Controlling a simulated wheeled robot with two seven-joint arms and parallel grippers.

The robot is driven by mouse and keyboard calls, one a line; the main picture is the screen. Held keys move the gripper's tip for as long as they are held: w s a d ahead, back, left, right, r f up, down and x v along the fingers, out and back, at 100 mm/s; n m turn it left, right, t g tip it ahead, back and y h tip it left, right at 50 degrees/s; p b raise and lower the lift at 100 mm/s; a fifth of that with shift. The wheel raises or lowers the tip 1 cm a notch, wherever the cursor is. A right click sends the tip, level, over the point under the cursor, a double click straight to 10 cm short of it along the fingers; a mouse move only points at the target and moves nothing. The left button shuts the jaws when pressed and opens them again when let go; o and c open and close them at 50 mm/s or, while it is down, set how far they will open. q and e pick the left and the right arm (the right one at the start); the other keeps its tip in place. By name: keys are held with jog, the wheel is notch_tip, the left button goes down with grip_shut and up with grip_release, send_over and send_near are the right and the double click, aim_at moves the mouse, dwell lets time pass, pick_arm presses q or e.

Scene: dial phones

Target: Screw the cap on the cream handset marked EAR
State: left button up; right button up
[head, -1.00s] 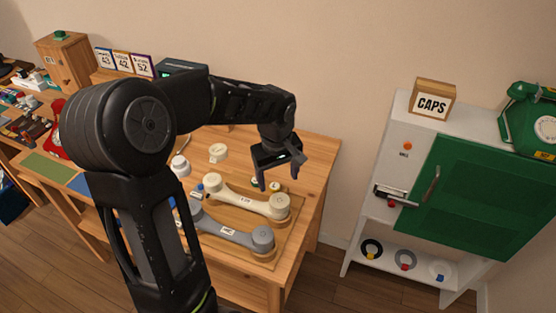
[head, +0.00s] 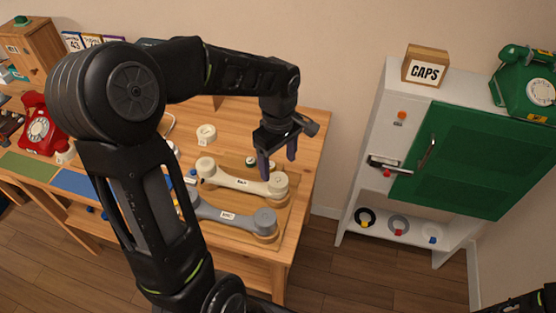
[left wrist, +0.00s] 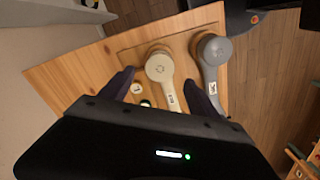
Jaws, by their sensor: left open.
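The cream handset (head: 240,181) lies on a wooden tray (head: 283,228) on the workbench. Its label is too small to read; its round right end also shows in the left wrist view (left wrist: 160,67). My left gripper (head: 279,165) is open, pointing down just above and behind the handset's right end. In the left wrist view its fingers (left wrist: 157,87) are spread, with the handset's end between them in the picture and nothing gripped.
A grey handset (head: 232,216) lies in front of the cream one; small discs (left wrist: 146,103) lie beside the tray. To the right, a white cabinet with a green door (head: 455,160) carries a CAPS box (head: 425,66) and a green phone (head: 527,82). A red phone (head: 41,127) stands left.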

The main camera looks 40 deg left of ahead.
aim_at(278, 179)
pick_arm(q)
jog(key=shift+f+b, duration=2.3)
jog(key=shift+f, duration=0.65)
jog(key=shift+f+n+b, duration=0.1)
jog(key=shift+n+b, duration=0.3)
jog(key=n+b, duration=0.1)
jog(key=n, duration=0.1)
jog(key=shift+n, duration=1.2)
jog(key=n+b, duration=0.1)
jog(key=n, duration=0.1)
jog(key=shift+n, duration=1.6)
jog(key=shift+b, duration=0.3)
